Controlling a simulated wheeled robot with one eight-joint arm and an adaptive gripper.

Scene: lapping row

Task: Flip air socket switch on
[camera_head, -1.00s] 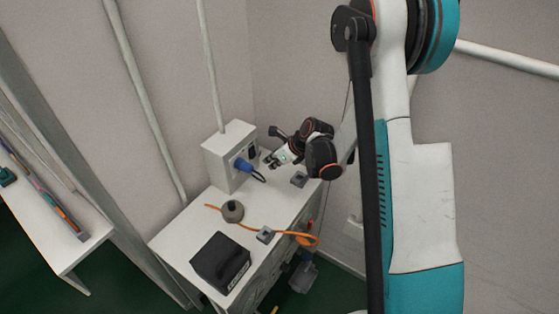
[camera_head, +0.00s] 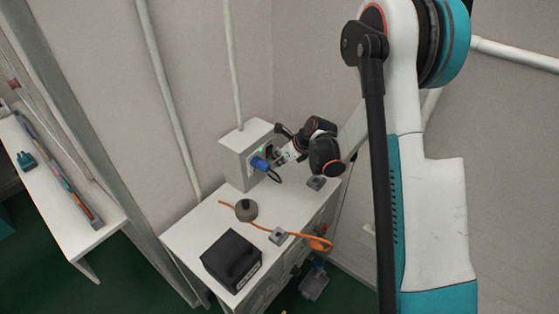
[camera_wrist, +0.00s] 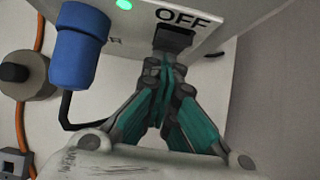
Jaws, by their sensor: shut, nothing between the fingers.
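The white socket box (camera_head: 236,162) stands at the back of the white cabinet top. A blue plug (camera_head: 260,164) sits in its face and also shows in the wrist view (camera_wrist: 78,48). A green lamp (camera_head: 262,149) glows on the box, also in the wrist view (camera_wrist: 124,4). The black switch (camera_wrist: 173,37) is beside the printed word OFF. My gripper (camera_head: 276,157) is shut and empty. In the wrist view its fingertips (camera_wrist: 166,62) are at the switch, apparently touching it, and hide part of it. The switch's exact tilt is unclear.
A black case (camera_head: 231,261), a round grey-brown piece (camera_head: 246,210) and an orange cable (camera_head: 305,240) lie on the cabinet top (camera_head: 190,238). A small grey block (camera_head: 317,183) is near my wrist. The plug's black cable loops close to my fingers.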

